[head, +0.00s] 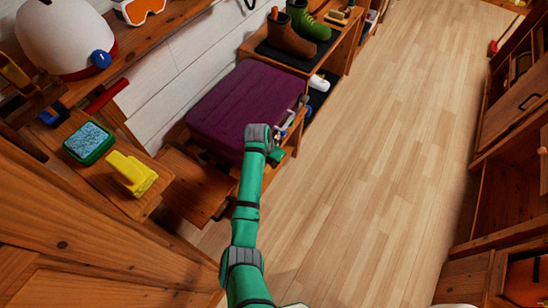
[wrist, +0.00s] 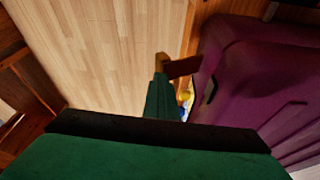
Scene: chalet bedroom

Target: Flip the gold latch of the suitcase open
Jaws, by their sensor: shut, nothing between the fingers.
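The purple suitcase (head: 240,98) lies flat on a low wooden bench against the wall in the head view. It fills the right side of the wrist view (wrist: 265,85), with a dark handle-like part on its near side. My gripper (wrist: 163,68) is shut and empty beside that side of the suitcase. In the head view my arm's wrist covers the suitcase's front right corner and hides much of the gripper. A small yellow spot shows between gripper and suitcase in the wrist view; I cannot tell whether it is the gold latch. Contact is not clear.
Brown and green boots (head: 300,28) stand on a bench beyond the suitcase. A yellow object (head: 132,173) and a green-and-blue box (head: 88,143) sit on a shelf at left. The wooden floor (head: 385,160) is clear; cabinets (head: 515,110) line the right.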

